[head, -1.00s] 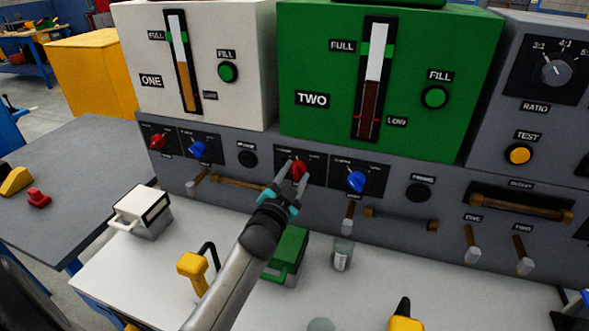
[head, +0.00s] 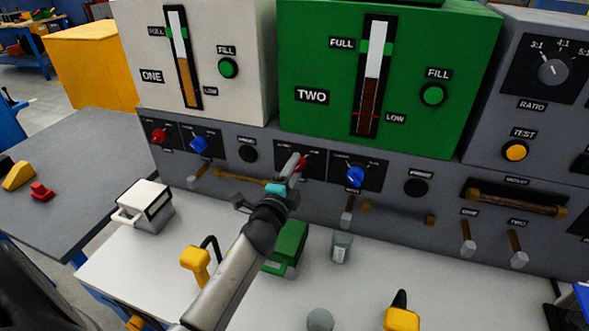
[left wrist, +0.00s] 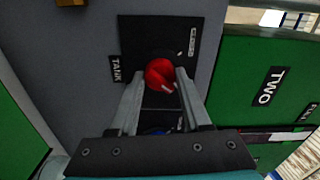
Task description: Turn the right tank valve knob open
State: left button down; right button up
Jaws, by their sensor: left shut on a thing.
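The red tank valve knob (head: 301,163) is on the grey panel below the green tank TWO (head: 455,60). In the left wrist view the red knob (left wrist: 160,73) sits between the two fingertips, on a black plate with a TANK label. My left gripper (head: 293,172) is at the panel, shut on this knob, and hides part of it. In the left wrist view my left gripper (left wrist: 159,78) has one finger on each side of the knob. A white line shows on the knob's face. My right gripper is not in view.
A blue knob (head: 355,177) is just right of the red one. Another red knob (head: 159,136) and blue knob (head: 198,145) are under the white tank ONE (head: 235,30). Handles and levers stick out below.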

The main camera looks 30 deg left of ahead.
pick_arm(q)
jog(key=shift+m, duration=0.6)
jog(key=shift+c, duration=1.8)
grip_release()
jog(key=shift+s, duration=0.1)
jog(key=v, duration=1.5)
jog(key=shift+d, duration=0.15)
